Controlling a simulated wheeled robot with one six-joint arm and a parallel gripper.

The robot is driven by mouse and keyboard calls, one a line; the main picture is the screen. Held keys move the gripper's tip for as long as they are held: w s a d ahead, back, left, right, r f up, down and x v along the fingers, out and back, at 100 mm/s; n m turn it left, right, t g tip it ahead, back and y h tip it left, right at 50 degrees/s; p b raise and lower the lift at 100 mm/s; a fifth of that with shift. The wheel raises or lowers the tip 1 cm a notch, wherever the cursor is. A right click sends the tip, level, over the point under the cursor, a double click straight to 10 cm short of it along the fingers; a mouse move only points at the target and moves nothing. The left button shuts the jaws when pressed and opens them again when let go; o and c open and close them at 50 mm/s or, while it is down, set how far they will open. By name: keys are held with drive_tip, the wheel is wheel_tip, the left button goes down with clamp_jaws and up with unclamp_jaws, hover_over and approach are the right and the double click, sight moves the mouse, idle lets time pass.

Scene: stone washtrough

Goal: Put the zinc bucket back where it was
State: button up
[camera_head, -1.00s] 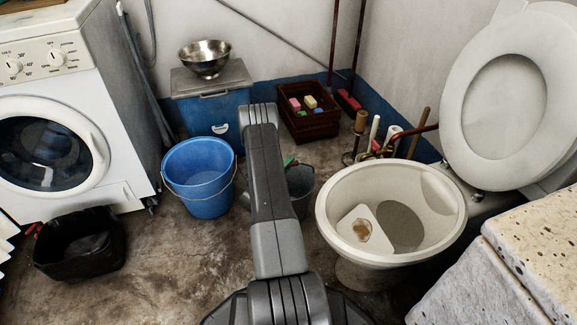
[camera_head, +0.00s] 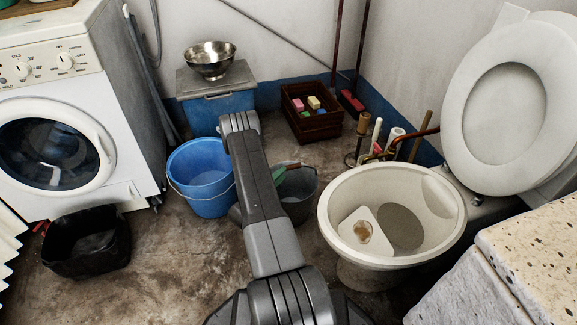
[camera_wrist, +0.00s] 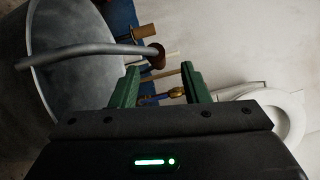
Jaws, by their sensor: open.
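The zinc bucket (camera_head: 301,204) is a grey pail on the floor, between the blue bucket and the toilet bowl. My arm hides part of its left side. In the wrist view a large grey bucket wall (camera_wrist: 65,85) fills the left, with a grey bar-like handle (camera_wrist: 85,51) across it. My gripper (camera_wrist: 162,88) has two green fingers, spread apart, with nothing held between them. In the head view only a bit of green finger (camera_head: 281,173) shows at the zinc bucket's upper left rim; the rest is behind my arm.
A blue bucket (camera_head: 203,179) stands left of the zinc one. The toilet bowl (camera_head: 340,220) is close on the right. Behind are a dark crate (camera_head: 312,128) and upright wooden-handled tools (camera_head: 362,125). A black bin (camera_head: 85,250) stands at left; the floor before it is bare.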

drive_tip(key=shift+p+v, duration=0.5)
drive_tip(key=shift+v, duration=2.05)
drive_tip(key=shift+c, duration=0.2)
